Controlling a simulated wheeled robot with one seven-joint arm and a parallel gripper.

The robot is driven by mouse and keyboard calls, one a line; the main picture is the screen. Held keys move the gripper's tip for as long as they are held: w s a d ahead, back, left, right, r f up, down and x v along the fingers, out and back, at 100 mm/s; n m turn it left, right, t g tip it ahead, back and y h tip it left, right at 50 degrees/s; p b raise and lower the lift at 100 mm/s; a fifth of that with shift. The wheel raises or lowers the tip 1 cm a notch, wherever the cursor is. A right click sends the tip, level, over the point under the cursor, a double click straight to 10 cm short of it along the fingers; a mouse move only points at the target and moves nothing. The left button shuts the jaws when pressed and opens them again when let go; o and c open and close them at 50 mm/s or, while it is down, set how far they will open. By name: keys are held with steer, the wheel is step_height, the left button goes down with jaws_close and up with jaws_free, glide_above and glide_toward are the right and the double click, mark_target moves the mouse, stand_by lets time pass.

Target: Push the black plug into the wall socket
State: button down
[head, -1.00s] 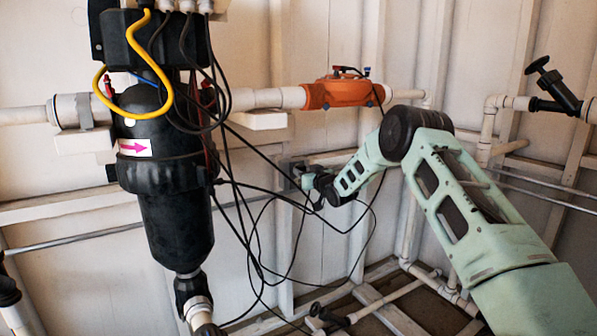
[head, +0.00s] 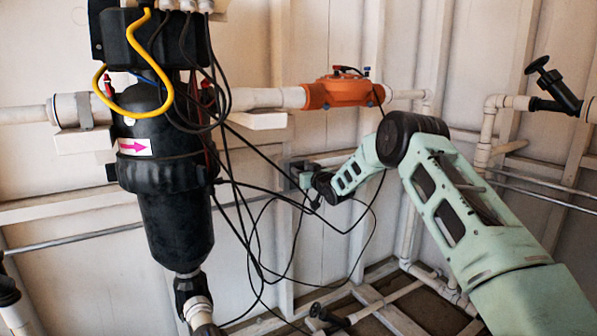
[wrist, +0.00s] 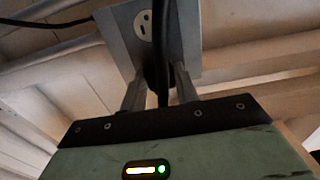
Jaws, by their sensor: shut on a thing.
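The wall socket (wrist: 120,30) is a grey box plate in the wrist view, with one outlet face showing near its top. My gripper (wrist: 159,84) is shut on the black plug (wrist: 151,76), its two fingers on either side of it. The plug is at the lower part of the socket plate, very close to it. A black cable hangs in front, so I cannot tell whether the prongs are in the outlet. In the head view my gripper (head: 310,188) is small, at the back wall by the socket, with the plug hard to make out.
A black reactor vessel (head: 175,225) with a yellow cable stands at left. Several loose black cables (head: 250,240) hang between it and my arm. An orange pipe unit (head: 342,94) sits above my gripper, and a black-handled valve (head: 555,85) is at right.

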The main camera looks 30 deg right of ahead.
steer(key=c, duration=1)
jaws_free()
steer(key=s+p, duration=0.1)
steer(key=s, duration=1.6)
steer(key=shift+s+d, duration=0.2)
steer(key=shift+d, duration=0.1)
